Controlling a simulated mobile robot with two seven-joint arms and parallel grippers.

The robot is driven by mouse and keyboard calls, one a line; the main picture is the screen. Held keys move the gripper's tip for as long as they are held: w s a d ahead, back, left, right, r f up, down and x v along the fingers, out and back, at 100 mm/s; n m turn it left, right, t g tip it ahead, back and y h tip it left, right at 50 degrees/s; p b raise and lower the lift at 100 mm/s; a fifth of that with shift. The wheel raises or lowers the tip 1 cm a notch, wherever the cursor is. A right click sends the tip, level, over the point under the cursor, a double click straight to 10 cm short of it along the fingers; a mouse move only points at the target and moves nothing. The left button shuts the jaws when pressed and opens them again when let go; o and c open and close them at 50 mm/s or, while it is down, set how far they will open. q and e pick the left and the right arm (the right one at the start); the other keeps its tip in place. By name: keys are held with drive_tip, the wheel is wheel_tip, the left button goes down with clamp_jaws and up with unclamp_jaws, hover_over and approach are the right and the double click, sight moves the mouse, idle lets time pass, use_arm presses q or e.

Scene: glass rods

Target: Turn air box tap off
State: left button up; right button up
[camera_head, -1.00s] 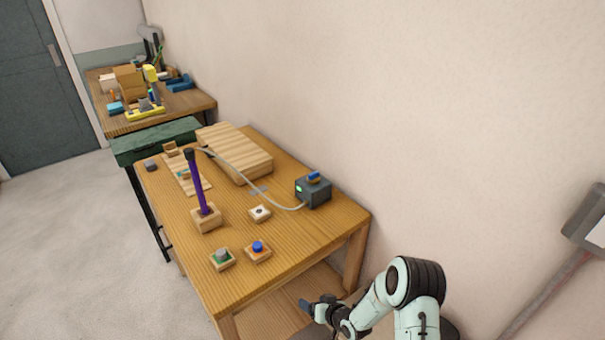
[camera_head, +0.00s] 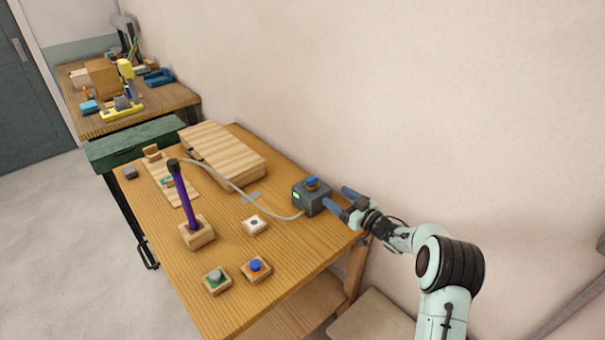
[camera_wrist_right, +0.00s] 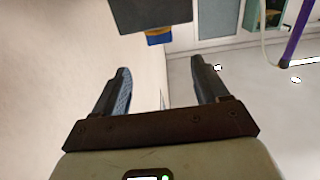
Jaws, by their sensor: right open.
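The air box (camera_head: 311,197) is a dark grey box with a lit green spot, at the right end of the wooden table. Its blue tap (camera_head: 312,183) sits on top. My right gripper (camera_head: 340,199) is open and empty, just right of the box. In the right wrist view the open fingers (camera_wrist_right: 160,80) point towards the dark box (camera_wrist_right: 150,14), which is upside down at the top, with the blue tap (camera_wrist_right: 158,37) below it. There is a gap between fingers and tap. My left gripper is not in view.
A pale hose runs from the box to a purple tube (camera_head: 186,200) in a wooden block. A white-topped block (camera_head: 254,225), a blue button block (camera_head: 256,268) and a grey-green one (camera_head: 216,280) stand nearer. A slatted wooden board (camera_head: 222,155) lies behind. The wall is close on the right.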

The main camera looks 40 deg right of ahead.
sight(314, 180)
drive_tip(key=w+p, duration=0.1)
drive_tip(key=w, duration=0.2)
drive_tip(key=w+p, duration=0.1)
drive_tip(key=w, duration=0.3)
drive_tip(key=w+a+p, duration=0.1)
drive_tip(key=w, duration=0.3)
drive_tip(key=shift+r, duration=0.25)
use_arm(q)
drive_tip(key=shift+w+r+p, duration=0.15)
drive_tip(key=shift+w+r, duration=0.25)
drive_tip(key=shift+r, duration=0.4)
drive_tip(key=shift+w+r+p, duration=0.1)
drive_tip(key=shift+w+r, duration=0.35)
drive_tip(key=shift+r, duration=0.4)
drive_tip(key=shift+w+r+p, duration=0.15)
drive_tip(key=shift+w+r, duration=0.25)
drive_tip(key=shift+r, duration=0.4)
use_arm(e)
drive_tip(key=shift+w+f, duration=0.15)
drive_tip(key=shift+w, duration=0.55)
